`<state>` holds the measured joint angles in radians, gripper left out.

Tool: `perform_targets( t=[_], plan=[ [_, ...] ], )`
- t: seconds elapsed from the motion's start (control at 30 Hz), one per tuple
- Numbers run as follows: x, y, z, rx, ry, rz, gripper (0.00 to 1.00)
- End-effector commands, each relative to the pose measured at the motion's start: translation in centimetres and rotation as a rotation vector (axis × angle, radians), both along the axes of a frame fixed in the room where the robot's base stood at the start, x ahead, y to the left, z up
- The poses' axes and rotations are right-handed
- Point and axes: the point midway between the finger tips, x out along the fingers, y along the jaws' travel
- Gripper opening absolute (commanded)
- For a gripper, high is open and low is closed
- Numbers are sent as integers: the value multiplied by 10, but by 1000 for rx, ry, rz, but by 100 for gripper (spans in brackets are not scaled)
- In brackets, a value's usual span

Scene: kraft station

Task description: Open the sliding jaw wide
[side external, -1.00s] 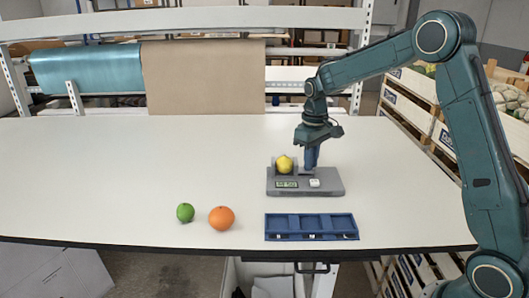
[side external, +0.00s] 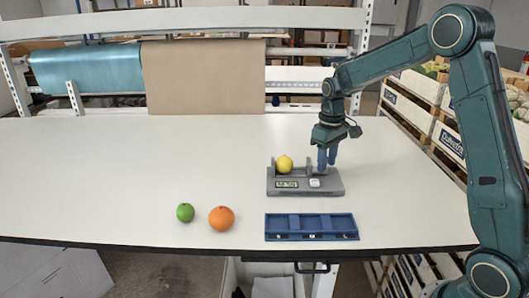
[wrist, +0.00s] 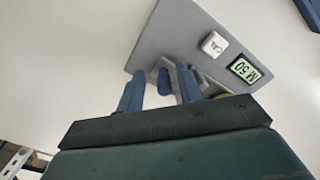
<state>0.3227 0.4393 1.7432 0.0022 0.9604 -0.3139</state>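The grey gauge (side external: 335,187) stands on the table, with a small display (side external: 287,184) and a white button (side external: 315,183). A yellow lemon (side external: 285,164) sits on it at the left. The grey sliding jaw (side external: 309,166) stands upright right of the lemon, with a gap between them. My gripper (side external: 326,168) points down over the gauge's right end. In the wrist view, its blue fingers (wrist: 158,88) are apart, with a blue knob (wrist: 165,82) between them and space beside it. The lemon is mostly hidden there.
A green lime (side external: 185,212) and an orange (side external: 221,218) lie on the table front left of the gauge. A blue tray with compartments (side external: 311,237) lies in front of the gauge. The table's left side is clear.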

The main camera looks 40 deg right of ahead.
Motion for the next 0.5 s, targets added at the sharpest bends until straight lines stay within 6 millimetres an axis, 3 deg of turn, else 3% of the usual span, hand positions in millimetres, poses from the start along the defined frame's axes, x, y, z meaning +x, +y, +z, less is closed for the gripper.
perform_targets(
  t=[0.27, 0.5],
  plan=[
    [1, 1, 7, 0, -3, 2, 36],
    [1, 1, 32, -1, -5, 2, 36]
  ],
)
